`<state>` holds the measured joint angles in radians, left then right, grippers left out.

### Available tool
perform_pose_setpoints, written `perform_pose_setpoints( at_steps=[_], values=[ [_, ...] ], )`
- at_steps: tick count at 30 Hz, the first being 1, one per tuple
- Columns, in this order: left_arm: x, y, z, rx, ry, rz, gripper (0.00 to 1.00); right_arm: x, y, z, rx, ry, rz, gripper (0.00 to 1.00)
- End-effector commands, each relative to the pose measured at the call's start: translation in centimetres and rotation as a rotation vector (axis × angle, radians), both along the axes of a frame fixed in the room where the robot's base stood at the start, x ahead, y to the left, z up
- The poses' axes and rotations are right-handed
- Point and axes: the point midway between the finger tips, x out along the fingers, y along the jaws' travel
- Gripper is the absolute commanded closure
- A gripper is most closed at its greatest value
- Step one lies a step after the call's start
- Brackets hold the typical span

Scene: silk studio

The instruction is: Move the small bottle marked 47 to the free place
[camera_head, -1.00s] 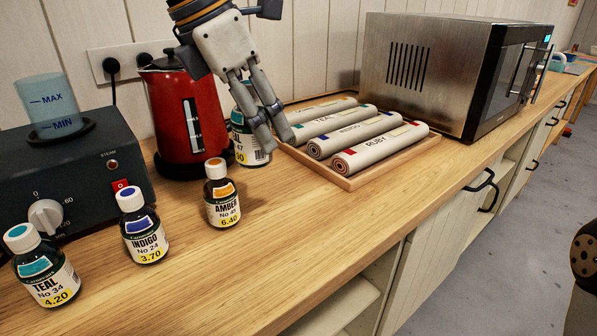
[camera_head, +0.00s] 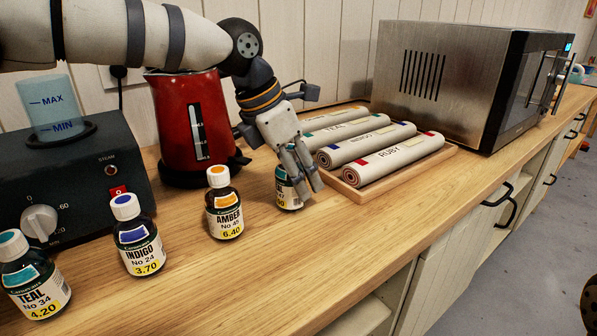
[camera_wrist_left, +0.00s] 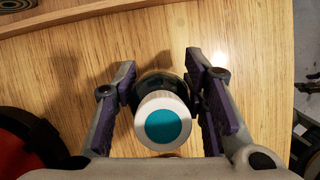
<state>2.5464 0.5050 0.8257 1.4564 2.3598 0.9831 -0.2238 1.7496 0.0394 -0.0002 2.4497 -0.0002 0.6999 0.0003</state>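The small bottle (camera_head: 286,190) with a teal label stands upright at the right end of the row of bottles, its base at the counter top. Its number is hidden by my fingers now; 47 shows on it in the earlier head view. My left gripper (camera_head: 303,180) comes down over it, with one finger on each side. In the left wrist view, its white cap with a teal disc (camera_wrist_left: 167,126) sits between the purple finger pads, which close on the bottle body. My right gripper is not in view.
Amber (camera_head: 225,205), indigo (camera_head: 138,237) and teal (camera_head: 34,278) bottles stand to the left. A tray (camera_head: 441,158) of cloth rolls is close on the right. A red kettle (camera_head: 178,125) stands behind; a microwave (camera_head: 440,80) is at back right. The front counter is clear.

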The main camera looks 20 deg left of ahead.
Motion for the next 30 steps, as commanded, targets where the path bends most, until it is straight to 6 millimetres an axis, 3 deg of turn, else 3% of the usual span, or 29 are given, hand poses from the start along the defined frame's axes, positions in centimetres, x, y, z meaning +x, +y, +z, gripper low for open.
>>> perform_pose_setpoints(
  at_steps=[1, 3, 13, 24, 30],
  values=[
    [0.0, 0.0, 0.0, -0.001, -0.001, 0.0, 0.52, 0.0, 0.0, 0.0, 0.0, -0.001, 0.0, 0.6],
    [0.0, 0.0, 0.0, 0.0, 0.0, 0.0, 0.41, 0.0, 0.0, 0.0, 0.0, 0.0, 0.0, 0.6],
    [0.0, 0.0, 0.6, -0.001, -0.001, 0.0, 0.41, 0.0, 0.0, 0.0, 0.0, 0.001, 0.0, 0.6],
    [-2.3, 2.8, 9.3, -0.003, -0.005, 0.002, 0.41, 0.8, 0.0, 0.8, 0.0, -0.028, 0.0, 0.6],
    [-2.9, 3.6, 11.3, -0.001, -0.001, 0.0, 0.41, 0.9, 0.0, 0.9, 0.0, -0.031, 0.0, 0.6]
  ],
)
